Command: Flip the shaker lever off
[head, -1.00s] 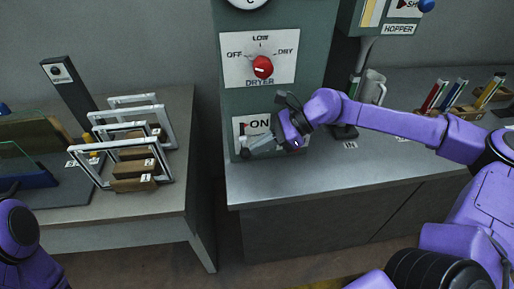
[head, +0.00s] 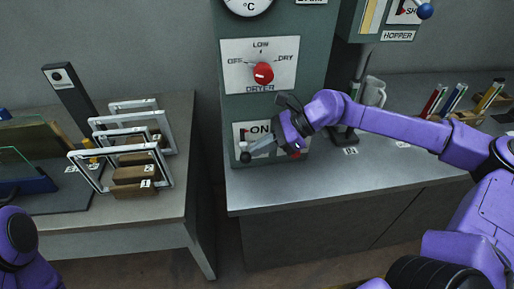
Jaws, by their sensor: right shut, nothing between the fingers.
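A lever with a dark round knob (head: 246,157) is on the white plate (head: 241,130) marked ON, low on the green-grey column. The knob is at the plate's lower left. My right gripper (head: 257,149) reaches in from the right across the plate. Its fingers are shut and empty, with their tips close to the knob. Whether they touch it I cannot tell. The gripper hides much of the lever's shaft and the plate's right half. A red patch shows just below the gripper. My left gripper is out of view.
A dryer dial (head: 263,73) sits above the plate. The hopper box (head: 372,20), with a blue-knobbed handle (head: 424,11), hangs upper right. White frames (head: 123,180) stand on the left table.

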